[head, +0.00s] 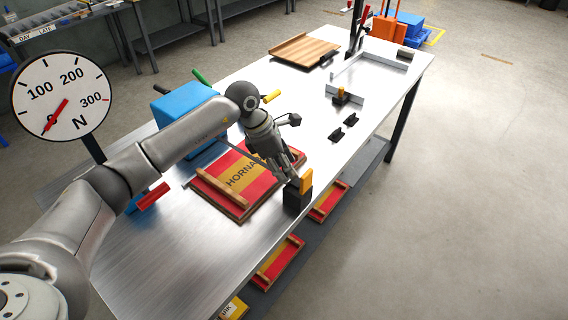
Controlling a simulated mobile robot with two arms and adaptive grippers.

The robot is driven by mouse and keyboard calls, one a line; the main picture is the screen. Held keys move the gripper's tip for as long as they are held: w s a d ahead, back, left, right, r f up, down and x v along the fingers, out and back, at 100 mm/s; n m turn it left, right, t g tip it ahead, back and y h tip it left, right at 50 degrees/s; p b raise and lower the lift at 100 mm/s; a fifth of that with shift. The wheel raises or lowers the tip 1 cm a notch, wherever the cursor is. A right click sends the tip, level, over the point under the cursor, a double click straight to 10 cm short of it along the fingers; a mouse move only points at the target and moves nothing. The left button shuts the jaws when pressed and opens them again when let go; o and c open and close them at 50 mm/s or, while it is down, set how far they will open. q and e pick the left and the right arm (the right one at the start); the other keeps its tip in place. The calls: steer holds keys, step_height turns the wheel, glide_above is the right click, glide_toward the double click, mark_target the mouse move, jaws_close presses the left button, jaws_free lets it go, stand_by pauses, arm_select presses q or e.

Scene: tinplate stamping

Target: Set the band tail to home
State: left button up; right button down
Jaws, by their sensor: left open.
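I cannot tell which part is the band tail. My left gripper (289,172) points down over the right edge of a red and yellow panel (226,190) lettered "HORNA", the rest of the word hidden by my arm. The gripper is open, with its fingertips close beside a yellow piece (306,180) that stands up from a black block (298,198) at the table's front edge. I cannot tell whether they touch. A round dial (62,96) marked in N, at the left, has its red pointer near 0. My right gripper is out of view.
The steel table (140,262) also holds a blue box (182,104) behind my arm, a wooden board (305,48), a metal frame (372,72) and two small black parts (343,127). More red and yellow panels (278,262) lie on the shelf below. Floor at right is clear.

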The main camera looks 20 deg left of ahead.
arm_select(q)
steer(key=c, duration=0.3)
jaws_close()
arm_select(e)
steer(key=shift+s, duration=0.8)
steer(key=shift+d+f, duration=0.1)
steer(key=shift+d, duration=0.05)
